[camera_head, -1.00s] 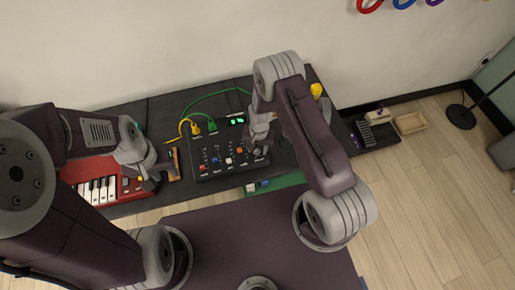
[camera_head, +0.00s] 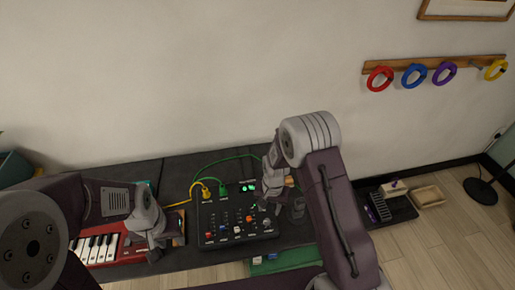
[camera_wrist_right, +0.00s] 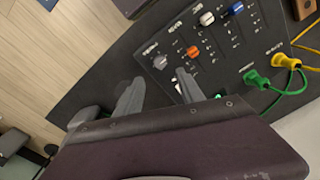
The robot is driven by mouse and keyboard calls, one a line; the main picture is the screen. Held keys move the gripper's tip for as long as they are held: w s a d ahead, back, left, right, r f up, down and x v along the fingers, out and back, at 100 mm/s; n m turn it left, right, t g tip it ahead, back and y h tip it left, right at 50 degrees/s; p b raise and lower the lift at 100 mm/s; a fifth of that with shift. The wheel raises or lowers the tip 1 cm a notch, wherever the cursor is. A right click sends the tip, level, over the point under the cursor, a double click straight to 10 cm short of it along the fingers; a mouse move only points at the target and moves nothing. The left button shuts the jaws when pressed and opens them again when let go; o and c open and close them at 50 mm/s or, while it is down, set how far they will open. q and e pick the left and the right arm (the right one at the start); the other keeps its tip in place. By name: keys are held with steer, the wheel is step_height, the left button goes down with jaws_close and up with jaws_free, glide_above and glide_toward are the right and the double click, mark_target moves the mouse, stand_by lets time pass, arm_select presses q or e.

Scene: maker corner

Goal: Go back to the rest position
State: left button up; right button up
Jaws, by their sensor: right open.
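My right gripper (camera_head: 268,192) is over the right side of the black mixer panel (camera_head: 213,222) in the head view. In the right wrist view the right gripper (camera_wrist_right: 158,92) has its two fingers apart, with nothing between them, near the panel's grey and orange knobs. My left gripper (camera_head: 160,250) is low at the left, by the right end of the red keyboard (camera_head: 125,253). Its fingertips are too small and dark to tell whether they are apart.
Yellow (camera_head: 203,190) and green (camera_head: 221,189) cable plugs stand in the panel. The dark table (camera_head: 165,172) runs along the wall. A rail (camera_head: 440,63) with several coloured rings hangs at the right. A beige tray (camera_head: 427,196) and a lamp base (camera_head: 481,191) are at the far right.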

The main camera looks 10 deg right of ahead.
steer(key=w+d+r+t+b, duration=0.1)
steer(key=d+r+t, duration=0.15)
steer(key=r, duration=0.85)
steer(key=s+d+r+n+g, duration=0.1)
steer(key=s+d+r+n, duration=0.1)
steer(key=s, duration=1.2)
steer(key=d+n, duration=0.1)
steer(key=n, duration=0.1)
steer(key=shift+s+n, duration=0.2)
steer(key=shift+n, duration=0.1)
steer(key=shift+r+g, duration=0.1)
steer(key=shift+g, duration=0.15)
